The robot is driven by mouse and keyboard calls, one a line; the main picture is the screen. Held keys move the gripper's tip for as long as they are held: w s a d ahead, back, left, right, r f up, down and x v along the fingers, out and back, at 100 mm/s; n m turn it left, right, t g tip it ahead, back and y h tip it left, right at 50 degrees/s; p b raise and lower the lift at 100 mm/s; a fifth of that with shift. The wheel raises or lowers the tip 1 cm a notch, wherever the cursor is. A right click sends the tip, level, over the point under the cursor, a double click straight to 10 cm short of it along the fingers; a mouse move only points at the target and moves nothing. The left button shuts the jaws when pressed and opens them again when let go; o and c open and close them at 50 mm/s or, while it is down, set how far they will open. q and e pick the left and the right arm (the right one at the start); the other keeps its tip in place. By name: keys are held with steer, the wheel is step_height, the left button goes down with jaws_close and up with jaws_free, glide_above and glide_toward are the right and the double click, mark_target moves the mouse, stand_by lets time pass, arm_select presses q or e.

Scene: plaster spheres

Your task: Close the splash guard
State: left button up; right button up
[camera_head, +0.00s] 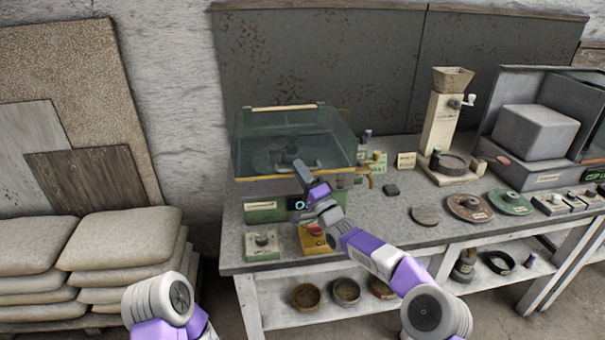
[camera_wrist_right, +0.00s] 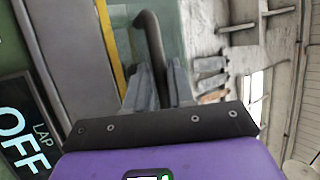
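The splash guard (camera_head: 325,140) is a clear greenish hood with a yellow front edge, on the grey-green bench machine (camera_head: 264,212). Its front edge lies low, along the top of the machine's front; I cannot tell whether a small gap is left. My right gripper (camera_head: 303,176) is at the middle of that edge. In the right wrist view its fingers (camera_wrist_right: 160,88) stand close on both sides of a dark curved bar handle (camera_wrist_right: 150,40), apparently shut on it. The yellow edge (camera_wrist_right: 110,45) runs beside them. My left gripper is out of view; only part of its arm shows.
A display reading LAP OFF (camera_wrist_right: 22,125) is on the machine's front. Control boxes (camera_head: 263,245) stand before it. Round plates (camera_head: 468,207), a cream hand-cranked mill (camera_head: 440,125) and a grey cabinet (camera_head: 535,132) fill the table's right. Stacked sacks (camera_head: 120,240) stand left.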

steer(key=v, duration=0.7)
steer(key=shift+p, duration=0.3)
steer(key=shift+s+d+f, duration=0.1)
steer(key=shift+s+d, duration=0.05)
